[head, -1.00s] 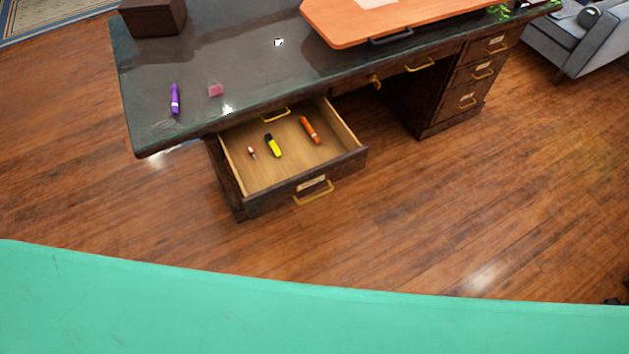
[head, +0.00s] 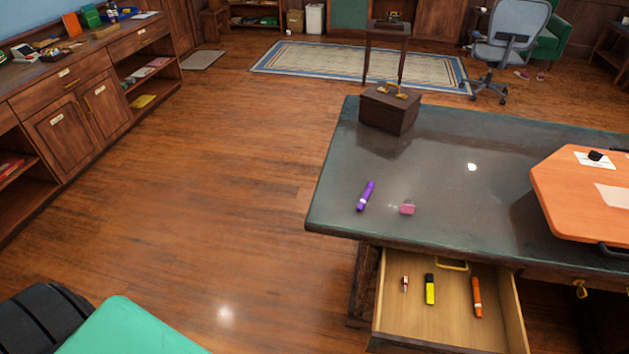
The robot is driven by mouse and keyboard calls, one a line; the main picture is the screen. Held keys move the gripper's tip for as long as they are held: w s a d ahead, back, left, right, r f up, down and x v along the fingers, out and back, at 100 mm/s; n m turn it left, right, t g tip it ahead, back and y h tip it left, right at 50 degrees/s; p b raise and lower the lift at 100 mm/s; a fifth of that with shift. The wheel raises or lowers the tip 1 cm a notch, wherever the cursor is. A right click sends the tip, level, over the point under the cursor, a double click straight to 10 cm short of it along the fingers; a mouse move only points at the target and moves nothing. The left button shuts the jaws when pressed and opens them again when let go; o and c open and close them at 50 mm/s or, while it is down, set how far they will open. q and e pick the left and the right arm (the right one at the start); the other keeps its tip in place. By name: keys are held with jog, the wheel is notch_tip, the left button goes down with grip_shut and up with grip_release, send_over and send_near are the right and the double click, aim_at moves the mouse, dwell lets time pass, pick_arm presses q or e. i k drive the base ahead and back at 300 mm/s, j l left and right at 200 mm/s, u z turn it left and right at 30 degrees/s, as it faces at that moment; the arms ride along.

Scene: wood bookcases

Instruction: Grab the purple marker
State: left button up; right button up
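The purple marker (head: 366,196) lies on the dark desk top (head: 440,170), near the desk's left end. It lies a little left of a small pink block (head: 407,209). Nothing touches the marker, and it is in full view. Neither of my grippers shows in the head view.
Below the desk top an open drawer (head: 392,322) holds an orange marker (head: 477,297), a yellow marker (head: 430,289) and a small item (head: 405,284). A dark wooden box (head: 390,108) and an orange board (head: 580,190) rest on the desk. Floor left of the desk is clear.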

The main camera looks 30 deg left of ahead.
aim_at(360, 204)
jog(key=i+u, duration=0.2)
jog(key=u, duration=0.25)
jog(key=z, duration=0.3)
jog(key=i+j+z, duration=0.1)
jog(key=j+z, duration=0.2)
jog(key=z, duration=0.15)
jog(key=j+z, duration=1.1)
jog(key=z, duration=0.2)
